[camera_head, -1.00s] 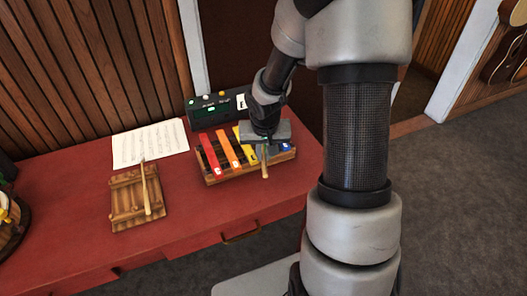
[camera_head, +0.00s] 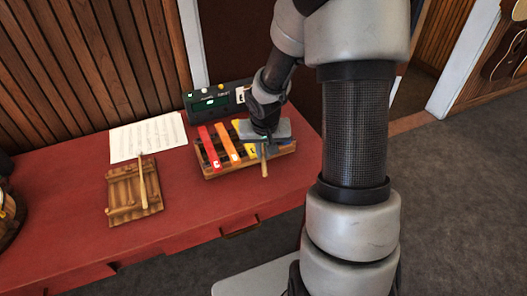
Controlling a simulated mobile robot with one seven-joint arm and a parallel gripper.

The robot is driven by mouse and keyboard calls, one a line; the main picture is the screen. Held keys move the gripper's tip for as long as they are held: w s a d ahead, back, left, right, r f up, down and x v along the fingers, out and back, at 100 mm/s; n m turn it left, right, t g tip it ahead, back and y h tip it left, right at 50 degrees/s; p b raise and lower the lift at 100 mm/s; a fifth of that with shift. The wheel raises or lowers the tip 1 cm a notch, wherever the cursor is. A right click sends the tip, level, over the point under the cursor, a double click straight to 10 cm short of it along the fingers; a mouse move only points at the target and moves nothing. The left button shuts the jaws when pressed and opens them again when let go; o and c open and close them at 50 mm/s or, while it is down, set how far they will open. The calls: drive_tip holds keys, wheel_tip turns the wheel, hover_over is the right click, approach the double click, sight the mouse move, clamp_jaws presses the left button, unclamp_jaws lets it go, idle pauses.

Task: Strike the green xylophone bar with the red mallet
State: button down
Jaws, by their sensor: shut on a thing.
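The xylophone (camera_head: 208,172) sits on the red table, with red (camera_head: 209,147), orange (camera_head: 229,148) and yellow (camera_head: 240,130) bars showing at its left. My gripper (camera_head: 264,140) is over the right part of the xylophone, pointing down. It is shut on a mallet whose wooden handle (camera_head: 264,165) sticks out below it toward the table's front edge. The mallet's head is hidden by my gripper, so its colour does not show. The green bar is also hidden behind my gripper. I cannot tell whether the mallet touches a bar.
A wooden rack (camera_head: 122,200) with a light stick (camera_head: 142,185) lies left of the xylophone. Sheet music (camera_head: 150,136) lies behind the rack. A dark box with lights (camera_head: 208,103) stands behind the xylophone. The red table (camera_head: 75,205) is bare at the front left.

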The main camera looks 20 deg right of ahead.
drive_tip(key=shift+f+b, duration=0.4)
drive_tip(key=shift+f, duration=0.2)
wheel_tip(320, 180, up, 6)
drive_tip(key=p, duration=0.5)
drive_tip(key=shift+r, duration=0.25)
drive_tip(key=shift+f, duration=0.1)
drive_tip(key=shift+p, duration=0.4)
